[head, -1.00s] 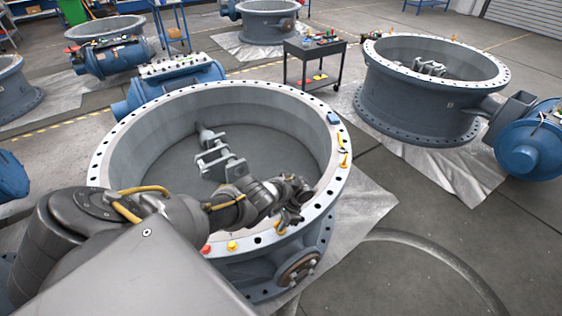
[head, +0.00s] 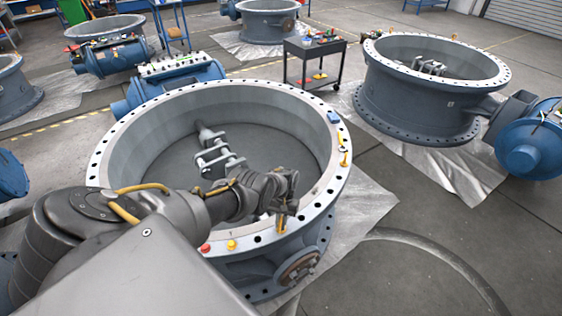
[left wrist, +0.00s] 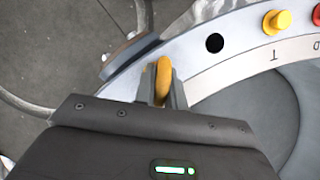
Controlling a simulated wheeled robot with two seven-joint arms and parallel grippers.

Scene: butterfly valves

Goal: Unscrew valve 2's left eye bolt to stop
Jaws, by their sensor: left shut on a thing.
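The near large grey valve (head: 110,155) has a wide round flange with bolt holes. A yellow eye bolt (left wrist: 163,72) stands on its flange, and in the head view the bolt (head: 281,226) shows partly below my gripper. My left gripper (left wrist: 162,90) is shut on this eye bolt, with one finger on each side of the yellow ring. In the head view my left gripper (head: 283,212) points down at the front right of the flange. The bolt's thread is hidden. My right gripper is not in view.
A yellow button-like knob (head: 232,245) and a red one (head: 205,248) sit on the front flange. Another yellow eye bolt (head: 344,158) and a blue block (head: 333,118) are on its right side. A second grey valve (head: 415,105) and a tool cart (head: 313,65) stand behind.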

